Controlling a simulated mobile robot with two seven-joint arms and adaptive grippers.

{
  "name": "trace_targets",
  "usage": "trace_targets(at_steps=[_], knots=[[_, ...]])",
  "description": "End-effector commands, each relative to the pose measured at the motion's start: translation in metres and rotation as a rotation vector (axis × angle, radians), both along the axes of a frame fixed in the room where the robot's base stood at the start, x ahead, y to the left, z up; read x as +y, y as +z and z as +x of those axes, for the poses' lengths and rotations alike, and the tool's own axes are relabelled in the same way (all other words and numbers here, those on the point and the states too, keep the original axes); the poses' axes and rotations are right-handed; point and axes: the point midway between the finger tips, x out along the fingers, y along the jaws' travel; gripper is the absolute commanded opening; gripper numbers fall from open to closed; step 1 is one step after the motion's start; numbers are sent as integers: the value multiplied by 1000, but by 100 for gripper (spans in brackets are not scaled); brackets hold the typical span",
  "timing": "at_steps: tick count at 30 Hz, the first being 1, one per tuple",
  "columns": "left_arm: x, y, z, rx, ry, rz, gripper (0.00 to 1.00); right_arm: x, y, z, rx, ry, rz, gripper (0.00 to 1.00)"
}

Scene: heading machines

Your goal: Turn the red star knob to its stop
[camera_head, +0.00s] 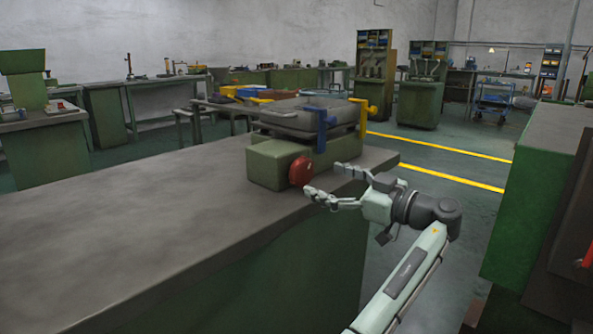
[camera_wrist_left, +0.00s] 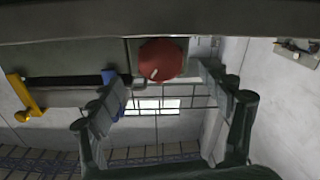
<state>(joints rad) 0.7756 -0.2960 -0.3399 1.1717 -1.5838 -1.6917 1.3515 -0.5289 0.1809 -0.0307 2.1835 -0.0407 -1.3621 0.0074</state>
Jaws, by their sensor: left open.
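The red star knob (camera_head: 301,170) sits on the near end of a pale green block (camera_head: 268,165) on the workbench. Its lobes are hard to make out at this size. In the left wrist view the red knob (camera_wrist_left: 161,60) is at top centre, with a small pale mark on its face. My left gripper (camera_head: 322,181) is open and empty, just in front and to the right of the knob. In the wrist view the left gripper's fingers (camera_wrist_left: 162,80) stand either side of the knob, apart from it. My right gripper is not in view.
A blue clamp-like part (camera_head: 322,130) and a yellow part (camera_head: 362,115) stand on the machine above and behind the knob. The grey bench top (camera_head: 130,220) is clear to the left. A green cabinet (camera_head: 540,180) stands at the right, across an open aisle.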

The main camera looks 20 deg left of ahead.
Motion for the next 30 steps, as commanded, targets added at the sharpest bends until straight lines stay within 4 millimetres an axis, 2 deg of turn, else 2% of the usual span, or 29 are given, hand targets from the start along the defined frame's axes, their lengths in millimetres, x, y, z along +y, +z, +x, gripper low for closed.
trace_targets(at_steps=[2, 5, 12, 23, 26, 30], knots=[[12, 2, 3, -1, 2, 1, 78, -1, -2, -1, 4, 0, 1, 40], [29, 2, 9, -1, 4, 2, 78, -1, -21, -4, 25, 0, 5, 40], [59, 1, 19, 1, 3, 2, 78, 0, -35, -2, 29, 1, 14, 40], [67, 0, 22, 1, 0, 0, 78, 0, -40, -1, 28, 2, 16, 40], [67, 0, 22, 1, 1, 1, 70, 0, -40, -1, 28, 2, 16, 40], [67, 0, 22, 0, 1, 1, 52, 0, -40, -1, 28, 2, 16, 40]])
